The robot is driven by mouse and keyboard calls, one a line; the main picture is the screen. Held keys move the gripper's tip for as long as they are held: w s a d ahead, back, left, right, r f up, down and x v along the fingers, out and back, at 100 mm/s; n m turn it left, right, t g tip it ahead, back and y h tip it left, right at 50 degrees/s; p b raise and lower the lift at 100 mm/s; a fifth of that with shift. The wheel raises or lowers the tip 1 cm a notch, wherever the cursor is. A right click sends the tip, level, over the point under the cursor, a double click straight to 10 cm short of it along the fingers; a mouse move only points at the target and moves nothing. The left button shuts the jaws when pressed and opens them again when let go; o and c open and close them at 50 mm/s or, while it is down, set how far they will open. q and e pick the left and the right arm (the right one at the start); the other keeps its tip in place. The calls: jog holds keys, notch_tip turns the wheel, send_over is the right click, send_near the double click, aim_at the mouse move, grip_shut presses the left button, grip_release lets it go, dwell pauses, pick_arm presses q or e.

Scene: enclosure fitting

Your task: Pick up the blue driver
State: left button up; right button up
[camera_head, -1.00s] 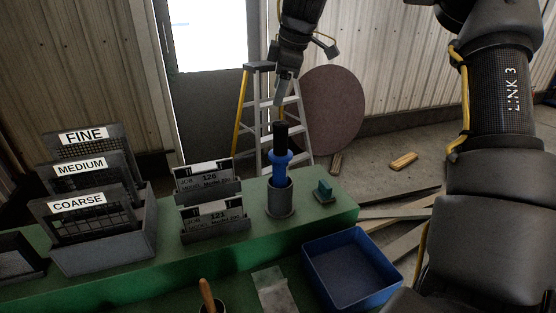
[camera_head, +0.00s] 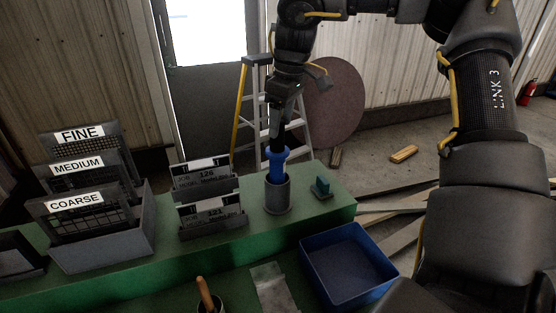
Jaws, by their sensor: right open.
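The blue driver (camera_head: 277,162) stands upright in a grey cylindrical holder (camera_head: 278,196) on the green bench. Its blue collar shows above the holder's rim, and its dark upper part is largely covered by my right gripper. My right gripper (camera_head: 277,125) points down from above, at the top of the driver. It is open, with its fingers around or just in front of the driver's dark top; I cannot tell which. My left gripper is not in view.
A small teal block (camera_head: 322,187) on a base sits just right of the holder. Card stands (camera_head: 208,205) are left of it. Labelled screens (camera_head: 88,215) stand farther left. A blue tray (camera_head: 348,265) is at the front right. A ladder (camera_head: 243,110) stands behind.

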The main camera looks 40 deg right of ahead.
jog(key=shift+a+f+p, duration=0.15)
jog(key=shift+a+p, duration=0.2)
jog(key=shift+p, duration=0.1)
jog(key=p, duration=0.2)
send_over(277, 166)
jog(key=w+d, duration=0.2)
jog(key=f, duration=0.4)
jog(key=shift+a+f, duration=0.25)
jog(key=shift+f, duration=0.15)
jog(key=shift+s+a+r, duration=0.1)
jog(key=shift+s+a, duration=0.05)
jog(key=shift+c, duration=1)
grip_shut()
